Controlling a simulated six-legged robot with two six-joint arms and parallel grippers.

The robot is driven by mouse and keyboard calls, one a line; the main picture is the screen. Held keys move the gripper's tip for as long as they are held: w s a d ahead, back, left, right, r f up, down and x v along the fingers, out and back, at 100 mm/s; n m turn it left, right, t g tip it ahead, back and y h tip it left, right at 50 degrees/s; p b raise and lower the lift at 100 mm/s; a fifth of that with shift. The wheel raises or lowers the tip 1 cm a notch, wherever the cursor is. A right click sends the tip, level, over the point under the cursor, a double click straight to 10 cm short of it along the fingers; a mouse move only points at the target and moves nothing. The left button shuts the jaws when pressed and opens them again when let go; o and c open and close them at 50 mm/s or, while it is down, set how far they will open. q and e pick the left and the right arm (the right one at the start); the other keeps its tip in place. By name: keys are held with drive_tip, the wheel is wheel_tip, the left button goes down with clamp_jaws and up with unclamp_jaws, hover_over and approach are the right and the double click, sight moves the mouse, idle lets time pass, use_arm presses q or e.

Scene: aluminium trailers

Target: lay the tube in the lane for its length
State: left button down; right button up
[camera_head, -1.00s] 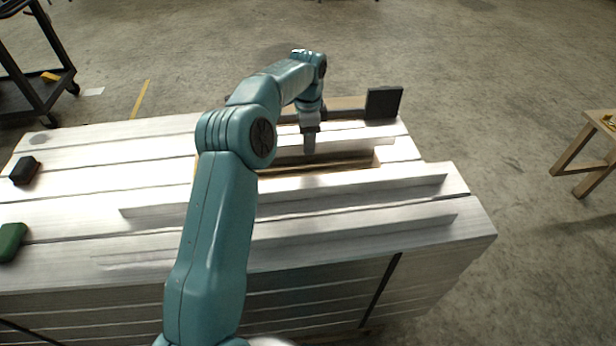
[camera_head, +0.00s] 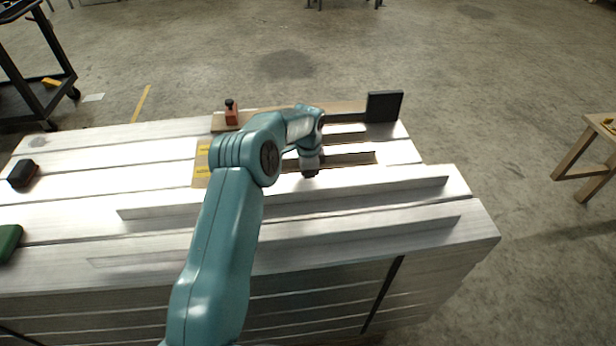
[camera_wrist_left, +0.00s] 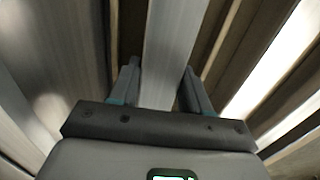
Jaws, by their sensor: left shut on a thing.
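My left gripper (camera_head: 310,172) is low over the right half of the trailer deck, beside the long front silver bars. In the left wrist view, its two fingers (camera_wrist_left: 160,88) are shut on the sides of a pale grey metal tube (camera_wrist_left: 176,40), which runs lengthwise between them. Dark brown strips show along both sides of the tube there. In the head view, brown strips of the lane (camera_head: 352,157) show just behind the gripper. The arm hides part of the lane, and I cannot tell whether the tube touches its floor. My right gripper is out of view.
An orange and black clamp (camera_head: 231,114) sits on the back plank. Long silver bars (camera_head: 400,184) lie in front. A dark brush (camera_head: 22,174) and a green object (camera_head: 9,242) are at left.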

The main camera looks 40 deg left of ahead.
use_arm(q)
drive_tip(key=shift+w+f, duration=0.1)
drive_tip(key=c, duration=0.5)
unclamp_jaws()
wheel_tip(320, 180, up, 12)
drive_tip(key=p, duration=0.1)
